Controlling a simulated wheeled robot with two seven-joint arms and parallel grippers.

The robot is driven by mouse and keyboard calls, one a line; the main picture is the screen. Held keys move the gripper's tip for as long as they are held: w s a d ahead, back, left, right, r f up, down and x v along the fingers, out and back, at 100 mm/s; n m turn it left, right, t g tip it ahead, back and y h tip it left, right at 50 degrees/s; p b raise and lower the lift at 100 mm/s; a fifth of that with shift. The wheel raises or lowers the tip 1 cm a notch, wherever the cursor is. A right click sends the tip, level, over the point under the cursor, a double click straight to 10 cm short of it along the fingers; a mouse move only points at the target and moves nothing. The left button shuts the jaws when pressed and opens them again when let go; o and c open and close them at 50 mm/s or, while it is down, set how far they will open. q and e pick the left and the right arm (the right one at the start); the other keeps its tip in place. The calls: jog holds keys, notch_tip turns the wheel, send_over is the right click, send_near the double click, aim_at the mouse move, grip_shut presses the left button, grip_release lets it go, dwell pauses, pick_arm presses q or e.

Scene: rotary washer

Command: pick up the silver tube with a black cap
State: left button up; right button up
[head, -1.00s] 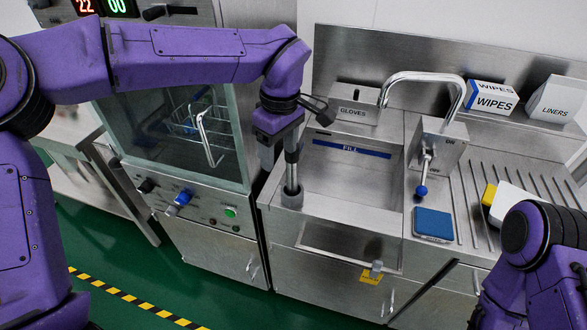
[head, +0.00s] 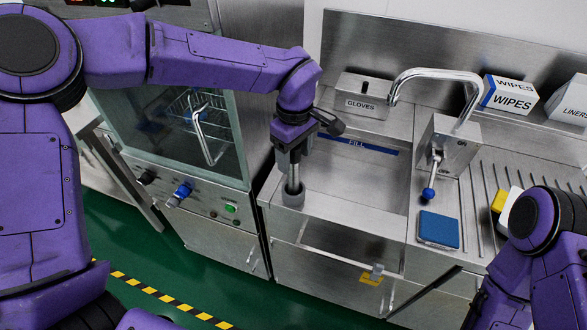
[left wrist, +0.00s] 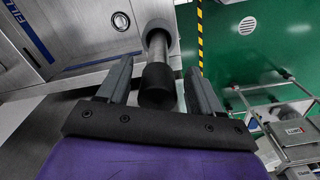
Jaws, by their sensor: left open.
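The silver tube (head: 293,179) stands upright in a grey round holder (head: 292,195) at the left front corner of the sink. Its black cap (left wrist: 157,86) shows in the left wrist view, with the silver shaft (left wrist: 158,50) beyond it; my gripper hides the cap in the head view. My left gripper (head: 292,158) is open above the holder, pointing down. In the left wrist view its two fingers (left wrist: 159,68) stand on either side of the cap, with gaps on both sides. My right arm shows at the lower right, but its gripper is out of view.
The sink basin (head: 350,180) lies right of the tube, with a faucet (head: 440,75) behind. A glass-fronted washer (head: 165,130) stands close on the left. A blue sponge (head: 438,229) lies on the right counter.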

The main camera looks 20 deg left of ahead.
aim_at(294, 174)
pick_arm(q)
notch_tip(294, 174, down, 3)
jog(key=shift+w+d+r, duration=0.1)
jog(key=shift+r, duration=0.05)
jog(key=c, duration=1.1)
